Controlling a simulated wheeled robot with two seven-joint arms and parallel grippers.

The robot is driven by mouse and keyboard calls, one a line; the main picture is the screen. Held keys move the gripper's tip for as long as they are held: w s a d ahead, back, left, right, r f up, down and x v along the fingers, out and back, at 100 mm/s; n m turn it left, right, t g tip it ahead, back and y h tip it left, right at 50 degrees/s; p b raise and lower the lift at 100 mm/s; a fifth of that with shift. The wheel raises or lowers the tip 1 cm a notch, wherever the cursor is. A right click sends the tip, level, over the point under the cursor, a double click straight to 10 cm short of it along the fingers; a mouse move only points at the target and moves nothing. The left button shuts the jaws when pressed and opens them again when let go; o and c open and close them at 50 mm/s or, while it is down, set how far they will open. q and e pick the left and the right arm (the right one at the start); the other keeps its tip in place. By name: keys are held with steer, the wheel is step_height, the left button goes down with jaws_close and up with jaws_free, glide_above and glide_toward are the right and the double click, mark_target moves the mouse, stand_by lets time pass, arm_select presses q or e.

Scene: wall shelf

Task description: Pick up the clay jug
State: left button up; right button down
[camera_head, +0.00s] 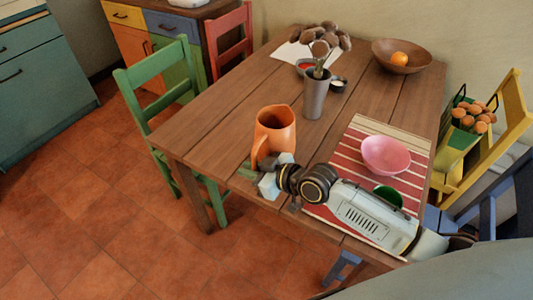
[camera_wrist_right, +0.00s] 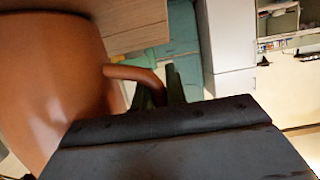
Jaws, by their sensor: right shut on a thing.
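The orange-brown clay jug (camera_head: 276,130) stands upright near the front edge of the wooden table, its handle facing the front left. In the right wrist view its body (camera_wrist_right: 50,80) fills the left side, and its handle (camera_wrist_right: 135,73) runs between the fingers. My right gripper (camera_head: 257,170) reaches in from the right at the jug's handle and is shut on it. In the right wrist view the dark fingers (camera_wrist_right: 160,90) show at the handle, partly hidden by the gripper body. I cannot tell whether the jug is clear of the table. My left gripper is not in view.
The wooden table (camera_head: 220,120) also bears a grey vase (camera_head: 315,95), a wooden bowl (camera_head: 402,57) with an orange, and a striped mat (camera_head: 345,165) with a pink bowl (camera_head: 386,155). A green chair (camera_head: 165,85) stands at the left. The table's left part is clear.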

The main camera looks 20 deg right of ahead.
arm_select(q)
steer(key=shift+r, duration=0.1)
arm_select(e)
steer(key=shift+w+r, duration=0.1)
steer(key=shift+r, duration=0.2)
arm_select(q)
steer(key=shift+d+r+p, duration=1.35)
steer(key=shift+p, duration=0.1)
arm_select(e)
step_height(320, 180, up, 10)
steer(key=shift+f, duration=0.2)
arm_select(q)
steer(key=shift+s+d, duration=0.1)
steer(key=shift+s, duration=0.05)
arm_select(e)
steer(key=shift+r, duration=0.1)
steer(key=c, duration=2)
jaws_free()
steer(key=shift+c, duration=0.2)
jaws_close()
